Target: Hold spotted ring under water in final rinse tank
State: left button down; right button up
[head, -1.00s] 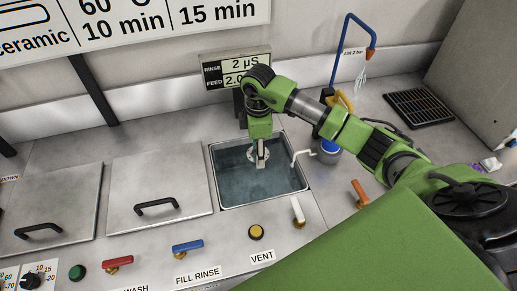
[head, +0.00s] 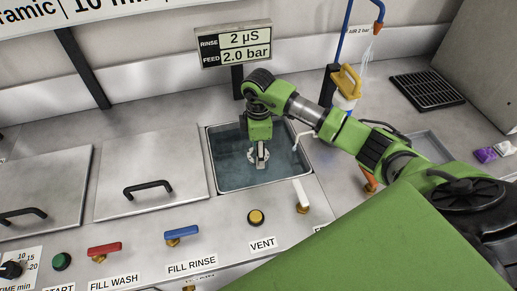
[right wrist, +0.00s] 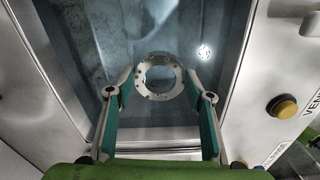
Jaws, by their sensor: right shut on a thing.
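The open rinse tank (head: 217,180) is a square steel basin of clear bluish water, right of two lidded tanks. My right gripper (head: 262,157) points down into it from above. In the right wrist view, my right gripper (right wrist: 160,78) is shut on the ring (right wrist: 148,94), a flat pale metal ring with small dark marks or holes around its face. The fingertips grip its opposite sides. The ring also shows as a small pale shape (head: 251,154) beside the fingers in the head view. I cannot tell whether the water covers it. My left gripper is not in view.
A display (head: 236,45) behind the tank reads 2 µS and 2.0 bar. A white tap (head: 301,194) and yellow VENT knob (head: 255,217) sit in front.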

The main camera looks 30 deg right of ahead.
notch_tip(320, 180, down, 7)
jog(key=b, duration=0.4)
dwell(7.3)
